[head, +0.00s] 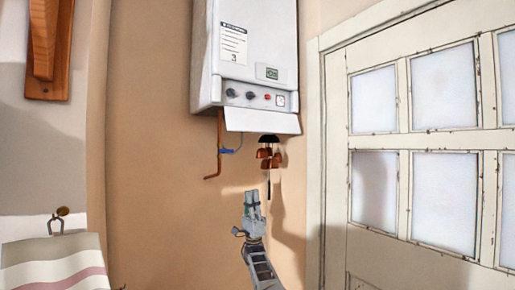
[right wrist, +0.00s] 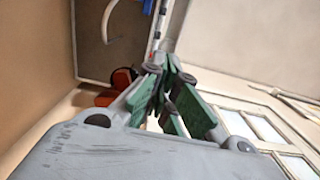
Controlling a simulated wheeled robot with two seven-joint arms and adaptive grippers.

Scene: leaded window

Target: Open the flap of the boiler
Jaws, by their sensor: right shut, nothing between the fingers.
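The white boiler (head: 245,45) hangs on the wall at the top middle of the head view. Its flap (head: 262,120) is hinged down and juts out below the control panel (head: 255,95), so the knobs, red button and gauge show. My right gripper (head: 252,197) is below the flap, apart from it, pointing up. It is shut and empty. In the right wrist view its green-padded fingers (right wrist: 168,90) are close together, with the boiler's underside (right wrist: 115,45) beyond them. A grey panel at the upper right there may be the flap. My left gripper is not in view.
A copper pipe (head: 219,150) and a blue valve handle (head: 232,150) hang under the boiler. A chime with copper bells (head: 268,155) hangs beside them, close to my gripper. A paned white door (head: 335,150) stands right. A striped cloth (head: 55,265) hangs lower left.

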